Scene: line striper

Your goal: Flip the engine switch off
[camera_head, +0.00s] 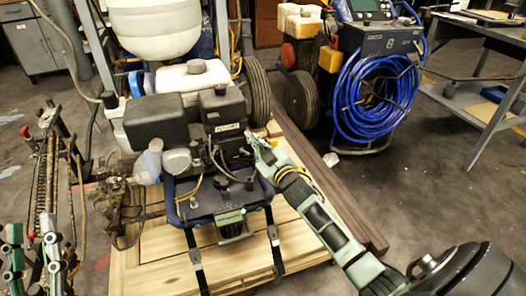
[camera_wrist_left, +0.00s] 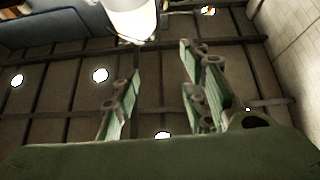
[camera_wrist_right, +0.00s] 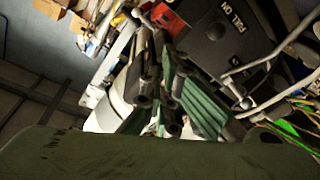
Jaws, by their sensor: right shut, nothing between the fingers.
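The line striper's engine (camera_head: 157,122), with black covers and a white tank, stands in the middle of the head view. My right gripper (camera_head: 258,142) is at the engine's right side, its tips partly hidden there. In the right wrist view its fingers (camera_wrist_right: 165,50) are together and empty, in front of a black panel (camera_wrist_right: 222,45) lettered "PULL ON". A red part (camera_wrist_right: 168,18) shows just beyond the fingertips; I cannot tell whether it is the engine switch or whether they touch. My left gripper (camera_head: 32,228) is open and empty, pointing up at the lower left.
A wooden pallet (camera_head: 160,262) lies under the striper. Hoses and metal fittings (camera_head: 115,195) crowd the engine's left side. A machine with a coiled blue hose (camera_head: 375,100) stands behind right, near a metal table (camera_head: 475,100). Open floor (camera_head: 420,190) lies at the right.

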